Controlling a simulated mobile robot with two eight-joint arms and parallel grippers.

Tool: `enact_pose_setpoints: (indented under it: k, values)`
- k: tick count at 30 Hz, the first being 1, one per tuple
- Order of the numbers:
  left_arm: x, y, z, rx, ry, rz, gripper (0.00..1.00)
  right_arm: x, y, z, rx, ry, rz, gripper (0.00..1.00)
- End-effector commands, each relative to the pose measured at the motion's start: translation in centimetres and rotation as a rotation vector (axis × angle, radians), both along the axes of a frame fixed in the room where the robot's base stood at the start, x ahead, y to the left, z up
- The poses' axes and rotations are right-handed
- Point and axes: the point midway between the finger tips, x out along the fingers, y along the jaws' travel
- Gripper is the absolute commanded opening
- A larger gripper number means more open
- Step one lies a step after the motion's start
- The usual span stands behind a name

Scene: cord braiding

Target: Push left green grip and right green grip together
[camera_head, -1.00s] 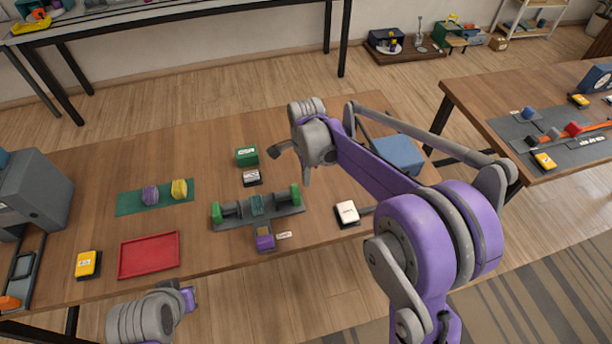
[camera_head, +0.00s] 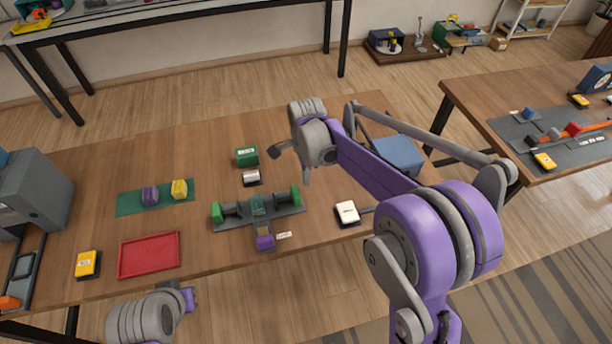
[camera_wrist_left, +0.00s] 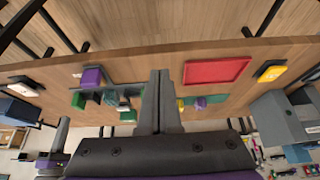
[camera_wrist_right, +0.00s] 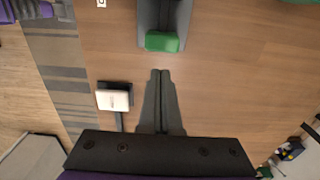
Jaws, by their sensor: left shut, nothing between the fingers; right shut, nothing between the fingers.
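A grey fixture (camera_head: 230,224) stands on the wooden table. The left green grip (camera_head: 216,212) is at its left end and the right green grip (camera_head: 295,195) at its right end, apart, with a teal block (camera_head: 257,206) between them. In the right wrist view the right green grip (camera_wrist_right: 162,42) is ahead of my right gripper (camera_wrist_right: 160,76), which is shut, empty and not touching it. In the left wrist view my left gripper (camera_wrist_left: 159,76) is shut and empty, with the fixture to its left. In the head view my left gripper's fingertips are hard to make out.
A purple block (camera_head: 265,240) is at the fixture's front. A white box (camera_head: 346,211) stands to its right. A green box (camera_head: 246,156) and a white roller (camera_head: 251,177) are behind. A red tray (camera_head: 148,255) and yellow box (camera_head: 87,264) lie to the left.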

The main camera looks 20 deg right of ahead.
Motion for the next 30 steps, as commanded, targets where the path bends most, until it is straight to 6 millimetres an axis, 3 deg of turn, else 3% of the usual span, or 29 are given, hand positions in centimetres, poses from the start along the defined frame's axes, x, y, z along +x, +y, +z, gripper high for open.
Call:
enact_pose_setpoints:
  k: [12, 17, 24, 30]
  values:
    - [0.1, 0.0, 0.0, -0.002, 0.001, 0.004, 0.00, 0.0, 0.0, 0.0, 0.000, 0.000, 0.000, 0.00]
    - [1.3, -0.1, 0.8, -0.037, 0.024, 0.070, 0.00, 0.0, 0.0, 0.0, 0.000, 0.000, 0.000, 0.00]
    - [6.4, -0.6, 3.1, -0.170, 0.125, 0.371, 0.00, 0.0, 0.0, 0.0, 0.000, 0.000, 0.000, 0.00]
    - [11.6, -1.1, 3.8, -0.269, 0.217, 0.680, 0.00, 0.0, 0.0, 0.0, 0.000, 0.000, 0.000, 0.00]
